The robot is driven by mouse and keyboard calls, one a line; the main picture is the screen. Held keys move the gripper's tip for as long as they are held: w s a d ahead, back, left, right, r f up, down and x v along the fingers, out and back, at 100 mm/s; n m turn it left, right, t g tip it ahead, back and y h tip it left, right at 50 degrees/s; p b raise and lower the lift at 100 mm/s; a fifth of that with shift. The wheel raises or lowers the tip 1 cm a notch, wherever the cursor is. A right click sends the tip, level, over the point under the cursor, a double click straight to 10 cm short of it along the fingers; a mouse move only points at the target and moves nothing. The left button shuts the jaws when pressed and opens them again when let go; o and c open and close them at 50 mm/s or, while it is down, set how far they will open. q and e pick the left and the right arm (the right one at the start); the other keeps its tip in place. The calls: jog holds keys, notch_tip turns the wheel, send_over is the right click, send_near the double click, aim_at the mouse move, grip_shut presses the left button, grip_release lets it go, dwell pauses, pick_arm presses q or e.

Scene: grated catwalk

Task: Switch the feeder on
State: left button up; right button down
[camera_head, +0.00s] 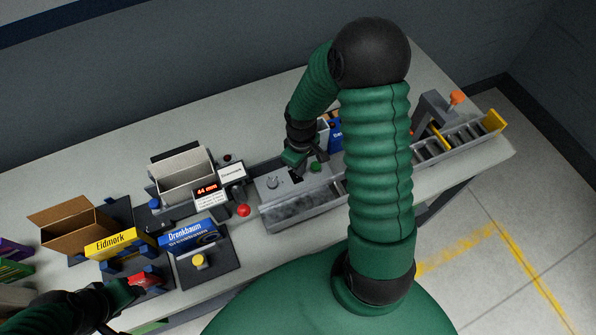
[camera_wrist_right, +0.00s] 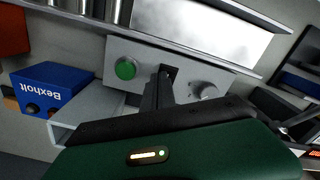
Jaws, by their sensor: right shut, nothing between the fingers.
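The feeder's grey control box (camera_head: 268,186) stands on the table in the middle of the head view. It carries a grey knob (camera_head: 272,183) and a green button (camera_head: 316,167). In the right wrist view the green button (camera_wrist_right: 126,68) is at the left and the knob (camera_wrist_right: 204,91) at the right. My right gripper (camera_head: 297,178) is shut and empty, with its fingertips (camera_wrist_right: 167,72) over the panel between button and knob. I cannot tell if they touch the panel. My left gripper (camera_head: 121,290) is at the lower left; its fingers are not clear.
A roller conveyor (camera_head: 455,138) runs to the right. A blue Bexholt box (camera_wrist_right: 52,86) stands beside the panel. A red button (camera_head: 243,210), a display (camera_head: 206,190), a grey bin (camera_head: 183,178), a cardboard box (camera_head: 72,218) and a blue Drenkbaum box (camera_head: 188,233) stand to the left.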

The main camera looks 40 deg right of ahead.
aim_at(297, 178)
jog(key=shift+d, duration=0.1)
jog(key=shift+a+r, duration=0.15)
jog(key=shift+a, duration=0.4)
jog(key=shift+a+r, duration=0.2)
jog(key=shift+a, duration=0.55)
jog(key=shift+d+f, duration=0.3)
jog(key=shift+d, duration=0.2)
jog(key=shift+d+f, duration=0.25)
jog(key=shift+d, duration=0.25)
jog(key=shift+a+f+b, duration=0.1)
jog(key=shift+a+b, duration=0.3)
jog(key=shift+a, duration=0.35)
jog(key=shift+d+f, duration=0.3)
jog(key=shift+d, duration=0.2)
jog(key=shift+r, duration=0.15)
jog(key=r+p, duration=0.5)
jog(key=shift+a, duration=0.25)
pick_arm(q)
jog(key=r, duration=0.2)
jog(key=r+p, duration=0.1)
jog(key=r, duration=0.1)
jog(key=a+r, duration=0.1)
jog(key=shift+r+p, duration=0.35)
jog(key=shift+r, duration=0.05)
pick_arm(e)
jog(key=shift+d+r, duration=0.15)
jog(key=shift+r, duration=0.7)
pick_arm(q)
jog(key=shift+a, duration=0.1)
